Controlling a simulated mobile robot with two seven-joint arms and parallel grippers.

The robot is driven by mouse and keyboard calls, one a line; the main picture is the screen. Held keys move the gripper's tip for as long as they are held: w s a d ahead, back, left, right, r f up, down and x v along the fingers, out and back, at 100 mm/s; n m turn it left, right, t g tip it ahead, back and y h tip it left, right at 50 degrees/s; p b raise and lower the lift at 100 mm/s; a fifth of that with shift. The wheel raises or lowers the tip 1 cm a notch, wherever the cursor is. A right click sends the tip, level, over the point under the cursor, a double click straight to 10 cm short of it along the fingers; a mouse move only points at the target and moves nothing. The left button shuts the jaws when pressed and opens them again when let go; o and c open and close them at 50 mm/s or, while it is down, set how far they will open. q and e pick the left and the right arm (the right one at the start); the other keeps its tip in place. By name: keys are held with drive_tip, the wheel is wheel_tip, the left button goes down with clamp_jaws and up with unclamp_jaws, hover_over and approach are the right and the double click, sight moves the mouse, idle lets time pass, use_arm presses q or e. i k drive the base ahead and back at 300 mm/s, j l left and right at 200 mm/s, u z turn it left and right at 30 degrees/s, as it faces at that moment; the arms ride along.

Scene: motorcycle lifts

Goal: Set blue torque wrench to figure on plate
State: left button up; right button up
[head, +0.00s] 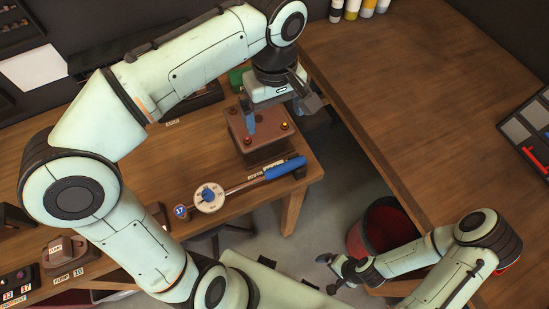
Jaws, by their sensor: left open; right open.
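The blue torque wrench (243,186) lies on the wooden bench near its front edge. It has a blue handle (285,168) at the right, a round white dial (209,197) with a blue knob, and a blue tag reading 17 at its left end. A brown block with a plate-like top (262,126) and several bolts stands behind the wrench. My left gripper (281,110) is open above the block; a blue upright piece shows by its left side. Any figure on the plate is not readable. My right gripper (334,273) is open, low over the floor, far from the wrench.
A red bin (385,229) stands on the floor beside my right gripper. A second wooden bench (430,90) is mostly clear, with a tray (535,130) at its right. Labelled parts stand at lower left.

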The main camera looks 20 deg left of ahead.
sight(208, 194)
drive_tip(key=k, duration=1)
